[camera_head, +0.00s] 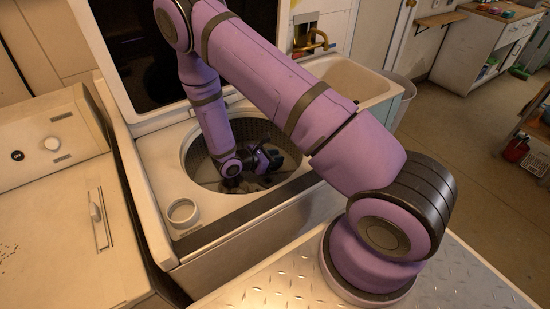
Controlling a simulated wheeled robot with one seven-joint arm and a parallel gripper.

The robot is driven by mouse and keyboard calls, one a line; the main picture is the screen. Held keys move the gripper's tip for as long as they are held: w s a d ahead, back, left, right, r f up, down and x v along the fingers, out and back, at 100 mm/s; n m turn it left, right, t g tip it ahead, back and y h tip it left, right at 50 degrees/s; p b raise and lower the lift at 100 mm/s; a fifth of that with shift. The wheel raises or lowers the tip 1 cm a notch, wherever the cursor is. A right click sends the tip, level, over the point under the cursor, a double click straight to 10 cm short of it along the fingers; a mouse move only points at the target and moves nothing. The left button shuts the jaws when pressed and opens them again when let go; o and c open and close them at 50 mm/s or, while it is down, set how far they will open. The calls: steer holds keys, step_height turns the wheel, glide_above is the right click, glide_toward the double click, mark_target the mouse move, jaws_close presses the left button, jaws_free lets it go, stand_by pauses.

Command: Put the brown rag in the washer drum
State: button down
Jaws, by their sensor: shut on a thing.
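The washer drum (197,161) is the round perforated opening in the top of the washer, with its lid raised behind it. My arm reaches down into the drum. My gripper (262,183) is low inside it, shut on what looks like the brown rag (245,186). The rag is a dark, crumpled patch below the gripper, near the bottom of the drum. Shadow and my wrist hide most of it, so I cannot tell whether it touches the drum floor.
A round cap or dispenser (183,212) sits on the washer top at the front left. A second machine (60,215) stands to the left. A utility sink (352,88) with a brass faucet (312,42) adjoins the washer behind right. Open floor lies at right.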

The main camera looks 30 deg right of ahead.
steer(key=shift+f, duration=0.75)
steer(key=c, duration=0.9)
jaws_free()
steer(key=shift+c, duration=0.2)
